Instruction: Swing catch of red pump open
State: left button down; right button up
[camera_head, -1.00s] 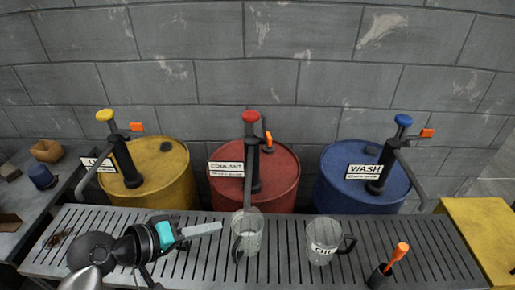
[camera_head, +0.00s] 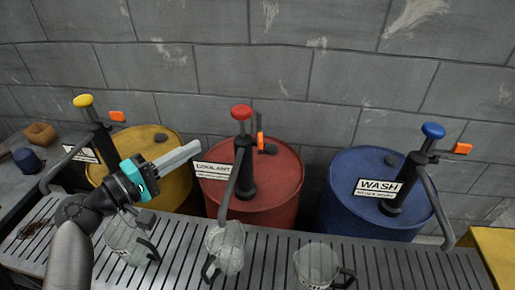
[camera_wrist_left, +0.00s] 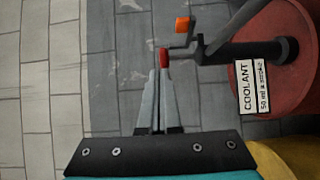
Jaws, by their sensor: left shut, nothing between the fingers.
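The red pump (camera_head: 242,155) stands on the red drum (camera_head: 285,185), with a red knob (camera_head: 241,112) on top and a COOLANT label. Its orange catch (camera_head: 260,141) stands upright just right of the post. The catch also shows at the top of the left wrist view (camera_wrist_left: 182,25), with the red knob (camera_wrist_left: 164,58) just past my fingertips. My left gripper (camera_head: 198,146) is shut and empty, raised over the yellow drum's right side and pointing right towards the pump. In the head view, a gap separates its tips from the post. My right gripper is out of view.
A yellow drum (camera_head: 172,147) with its pump stands left, a blue drum (camera_head: 340,180) with a WASH pump right. Clear jugs, including one (camera_head: 228,250) below the red pump's spout, stand on the slatted bench (camera_head: 380,265). A block wall (camera_head: 300,80) is behind.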

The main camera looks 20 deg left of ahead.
pick_arm(q)
jog(key=w+d+f+b, duration=0.1)
jog(key=w+d, duration=0.1)
jog(key=w, duration=0.1)
jog(key=w+d+f+b, duration=0.1)
jog(key=w+d+f, duration=0.1)
jog(key=w, duration=0.2)
jog(key=w+d+f+b, duration=0.2)
jog(key=w, duration=0.1)
jog(key=shift+w+f, duration=0.1)
jog(key=shift+w, duration=0.15)
jog(key=shift+w+d, duration=0.2)
jog(key=shift+d, duration=0.2)
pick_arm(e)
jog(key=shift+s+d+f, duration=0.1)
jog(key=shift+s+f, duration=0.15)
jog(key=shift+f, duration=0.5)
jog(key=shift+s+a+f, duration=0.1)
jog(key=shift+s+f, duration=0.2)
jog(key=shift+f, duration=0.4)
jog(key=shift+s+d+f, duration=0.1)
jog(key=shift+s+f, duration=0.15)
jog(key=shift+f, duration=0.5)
